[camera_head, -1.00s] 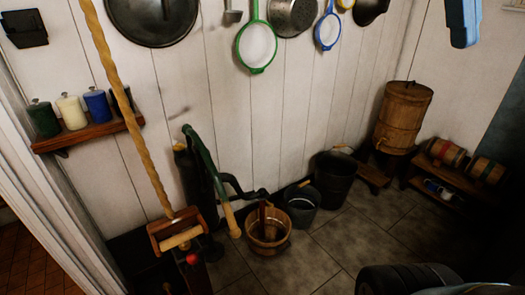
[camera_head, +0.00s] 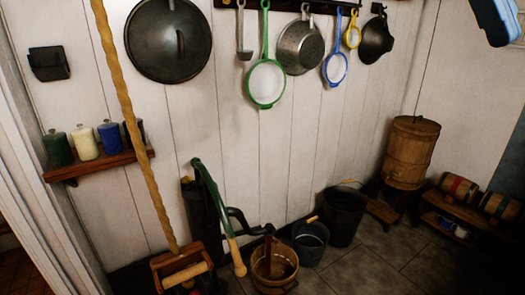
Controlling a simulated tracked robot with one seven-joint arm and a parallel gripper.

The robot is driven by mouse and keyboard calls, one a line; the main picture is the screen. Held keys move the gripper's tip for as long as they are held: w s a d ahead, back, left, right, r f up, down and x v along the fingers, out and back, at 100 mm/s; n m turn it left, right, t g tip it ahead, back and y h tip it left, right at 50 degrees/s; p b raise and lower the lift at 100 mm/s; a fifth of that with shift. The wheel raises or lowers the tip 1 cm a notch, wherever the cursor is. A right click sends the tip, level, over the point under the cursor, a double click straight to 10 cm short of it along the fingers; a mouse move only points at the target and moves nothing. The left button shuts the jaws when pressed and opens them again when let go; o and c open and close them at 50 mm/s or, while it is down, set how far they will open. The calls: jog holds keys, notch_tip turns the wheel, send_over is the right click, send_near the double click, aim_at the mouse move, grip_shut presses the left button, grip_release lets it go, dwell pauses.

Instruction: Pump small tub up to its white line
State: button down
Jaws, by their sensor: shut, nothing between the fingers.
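The pump stands against the plank wall, with a dark body and a green lever (camera_head: 207,192) ending in a pale wooden grip that hangs down in front. Its dark curved spout (camera_head: 243,218) reaches right toward a small wooden tub (camera_head: 276,285) on the floor. A brown upright piece stands at the tub's back rim or inside it; I cannot tell which. The tub's lower edge touches the picture's bottom. I cannot make out a white line or the water level. My gripper is not recognizable in view.
A grey bucket (camera_head: 311,243) and a larger black bucket (camera_head: 342,217) stand right of the tub. A wooden-handled tool (camera_head: 182,268) on a long twisted pole stands at left. A wooden barrel (camera_head: 409,153) is at right. Tiled floor (camera_head: 375,262) lies open in front of the buckets.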

jog(key=shift+s+d+r+g+h, duration=0.1)
jog(key=shift+s+r+g+h, duration=0.1)
jog(key=shift+r, duration=0.3)
jog(key=shift+s+r+g+h, duration=0.1)
jog(key=shift+s+r+g, duration=0.1)
jog(key=shift+r, duration=0.55)
jog(key=c, duration=1.8)
grip_release()
jog(key=o, duration=1.3)
